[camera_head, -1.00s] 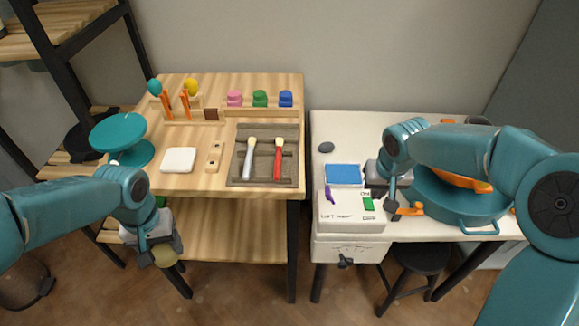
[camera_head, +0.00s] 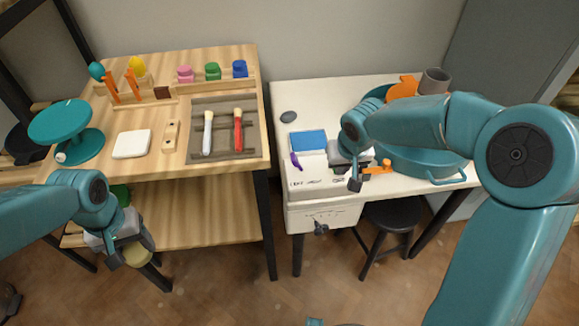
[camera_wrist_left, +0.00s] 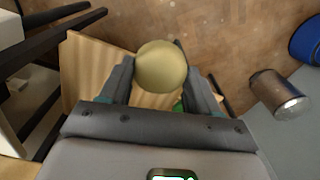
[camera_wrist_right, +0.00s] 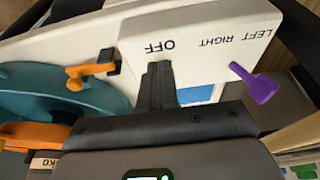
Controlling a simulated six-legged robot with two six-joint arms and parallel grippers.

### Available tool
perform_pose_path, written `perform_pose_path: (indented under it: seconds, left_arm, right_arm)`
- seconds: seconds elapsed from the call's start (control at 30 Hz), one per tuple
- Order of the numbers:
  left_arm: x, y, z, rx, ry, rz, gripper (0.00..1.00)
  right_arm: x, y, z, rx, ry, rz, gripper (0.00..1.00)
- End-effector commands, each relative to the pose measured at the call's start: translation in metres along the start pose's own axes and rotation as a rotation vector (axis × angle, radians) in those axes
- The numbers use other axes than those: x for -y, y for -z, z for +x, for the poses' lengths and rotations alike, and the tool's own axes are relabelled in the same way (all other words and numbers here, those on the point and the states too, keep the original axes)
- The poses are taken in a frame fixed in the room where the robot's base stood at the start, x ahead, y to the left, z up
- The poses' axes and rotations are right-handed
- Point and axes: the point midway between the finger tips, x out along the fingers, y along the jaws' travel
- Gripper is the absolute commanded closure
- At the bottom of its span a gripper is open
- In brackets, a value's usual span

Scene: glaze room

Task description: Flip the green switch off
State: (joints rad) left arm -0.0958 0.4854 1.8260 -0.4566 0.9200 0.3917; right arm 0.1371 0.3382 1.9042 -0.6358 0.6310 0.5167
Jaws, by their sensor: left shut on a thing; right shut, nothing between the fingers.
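The white switch box (camera_head: 300,184) stands at the front left of the white table, with printed labels on top. The green switch is hidden behind my right gripper (camera_head: 355,184) in the head view. In the right wrist view my right gripper (camera_wrist_right: 158,72) is shut and empty, its tips over the box just by the "OFF" label (camera_wrist_right: 168,46). At most a thin sliver of green shows beside the fingers there, so I cannot tell the switch's position. My left gripper (camera_head: 128,252) is shut on a yellowish ball (camera_wrist_left: 161,67), in front of the wooden table.
A purple switch (camera_head: 295,161) and an orange lever (camera_head: 377,168) flank my right gripper. A blue pad (camera_head: 308,141) lies behind. A teal basin (camera_head: 420,160) stands right of it. A dial (camera_head: 321,228) sticks out from the front below.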

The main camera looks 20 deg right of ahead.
Motion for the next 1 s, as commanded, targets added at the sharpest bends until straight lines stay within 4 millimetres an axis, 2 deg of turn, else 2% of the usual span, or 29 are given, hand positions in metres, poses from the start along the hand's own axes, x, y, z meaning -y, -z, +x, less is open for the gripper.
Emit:
perform_pose_path:
  seconds: [0.03, 0.1, 0.37, 0.7, 1.0]
  left_arm:
    - [0.000, 0.000, 0.025, 0.000, 0.000, 0.000, 0.63]
    - [0.000, 0.000, 0.013, -0.002, 0.000, 0.000, 0.63]
    - [0.000, 0.000, 0.011, 0.000, 0.000, 0.000, 0.63]
    - [0.000, 0.000, 0.002, 0.000, 0.000, 0.000, 0.63]
    - [0.000, 0.000, 0.002, 0.000, 0.000, 0.000, 0.63]
  right_arm:
    - [0.000, -0.004, 0.014, -0.027, 0.001, -0.001, 1.00]
    - [0.000, -0.001, 0.003, -0.029, 0.001, 0.000, 1.00]
    - [0.000, 0.001, 0.001, -0.027, 0.001, 0.000, 1.00]
    - [0.000, 0.005, -0.013, -0.027, 0.000, 0.000, 1.00]
    - [0.000, 0.005, -0.013, -0.027, 0.000, 0.000, 1.00]
